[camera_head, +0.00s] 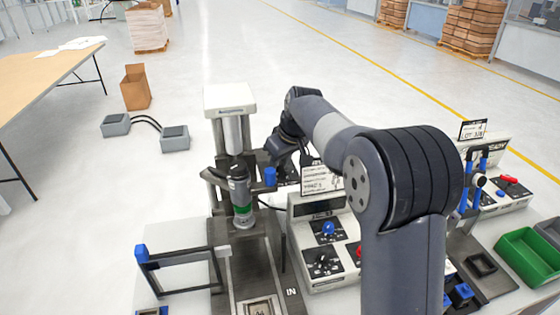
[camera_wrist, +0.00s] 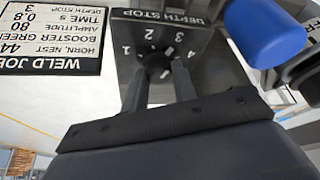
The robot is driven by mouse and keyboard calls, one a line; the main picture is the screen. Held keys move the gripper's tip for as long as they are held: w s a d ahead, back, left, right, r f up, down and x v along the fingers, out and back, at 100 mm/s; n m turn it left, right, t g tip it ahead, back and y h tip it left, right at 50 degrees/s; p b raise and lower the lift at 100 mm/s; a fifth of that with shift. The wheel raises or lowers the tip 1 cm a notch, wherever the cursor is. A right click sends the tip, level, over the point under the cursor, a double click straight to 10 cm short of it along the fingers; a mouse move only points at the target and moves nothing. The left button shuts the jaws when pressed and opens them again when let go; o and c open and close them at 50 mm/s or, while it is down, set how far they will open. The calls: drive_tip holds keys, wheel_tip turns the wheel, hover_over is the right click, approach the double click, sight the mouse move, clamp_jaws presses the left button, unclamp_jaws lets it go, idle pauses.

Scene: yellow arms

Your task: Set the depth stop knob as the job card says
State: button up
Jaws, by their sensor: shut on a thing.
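The depth stop knob (camera_wrist: 157,70) is a small dark knob on a grey plate (camera_wrist: 120,25) with the numbers 1 to 4 around it. My gripper (camera_wrist: 160,73) is shut on the knob, a finger on either side. The job card (camera_wrist: 50,42) shows upside down in the wrist view and lists depth stop 3. It also shows in the head view (camera_head: 316,179). There, the fingertips and the knob are hidden at the press (camera_head: 230,103).
A blue handle end (camera_wrist: 265,30) sits close beside the dial; it also shows in the head view (camera_head: 270,177). A control box (camera_head: 322,242) with knobs stands right of the press. A black frame (camera_head: 180,258) is at front left. A green bin (camera_head: 527,255) is far right.

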idle(0.4)
drive_tip(key=o, duration=1)
drive_tip(key=b+v, duration=0.1)
drive_tip(key=v, duration=0.9)
drive_tip(key=shift+s+d+r+b, duration=0.1)
drive_tip(key=shift+r+b, duration=0.3)
